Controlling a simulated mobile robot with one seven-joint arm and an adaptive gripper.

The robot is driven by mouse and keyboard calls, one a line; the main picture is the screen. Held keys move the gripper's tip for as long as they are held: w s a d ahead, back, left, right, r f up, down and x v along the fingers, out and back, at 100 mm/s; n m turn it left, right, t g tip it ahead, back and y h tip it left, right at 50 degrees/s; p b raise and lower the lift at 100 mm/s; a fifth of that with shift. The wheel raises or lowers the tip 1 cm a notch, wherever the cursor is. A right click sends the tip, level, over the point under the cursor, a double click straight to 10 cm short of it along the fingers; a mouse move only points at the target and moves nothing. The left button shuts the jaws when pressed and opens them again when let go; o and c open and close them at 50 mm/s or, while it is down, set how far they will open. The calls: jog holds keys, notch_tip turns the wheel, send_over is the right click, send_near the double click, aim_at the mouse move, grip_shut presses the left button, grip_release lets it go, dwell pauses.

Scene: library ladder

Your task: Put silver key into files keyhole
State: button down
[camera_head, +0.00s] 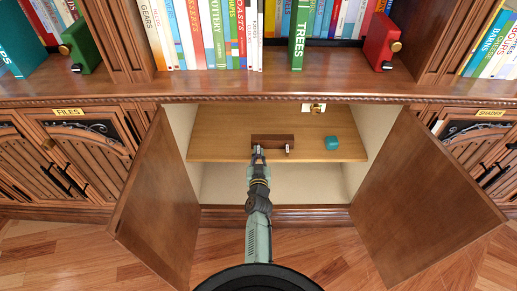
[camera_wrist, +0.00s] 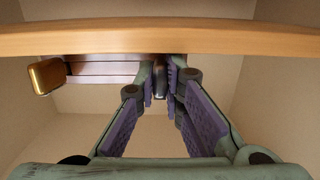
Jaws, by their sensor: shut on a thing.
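My gripper (camera_head: 257,150) reaches into the open middle cabinet, at the front left end of a dark brown wooden block (camera_head: 272,140) on the shelf. In the wrist view, my gripper (camera_wrist: 163,78) has its purple-padded fingers closed on a small dark silvery piece, which looks like the silver key (camera_wrist: 160,88). It is mostly hidden by the fingers and sits at the block. The FILES label (camera_head: 68,111) is on the left cabinet. A small round brass piece (camera_head: 47,144) shows on its door; I cannot tell whether it is the keyhole.
A teal cube (camera_head: 331,143) lies right on the shelf (camera_head: 220,148). Two open doors (camera_head: 150,205) (camera_head: 420,200) flank my arm. The SHADES label (camera_head: 490,114) is at right. Books fill the upper shelves.

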aim_at(259, 157)
jog(key=shift+s+f, duration=0.15)
jog(key=shift+s, duration=1)
jog(key=shift+s+f, duration=0.1)
jog(key=shift+s, duration=1.05)
jog(key=shift+s, duration=0.2)
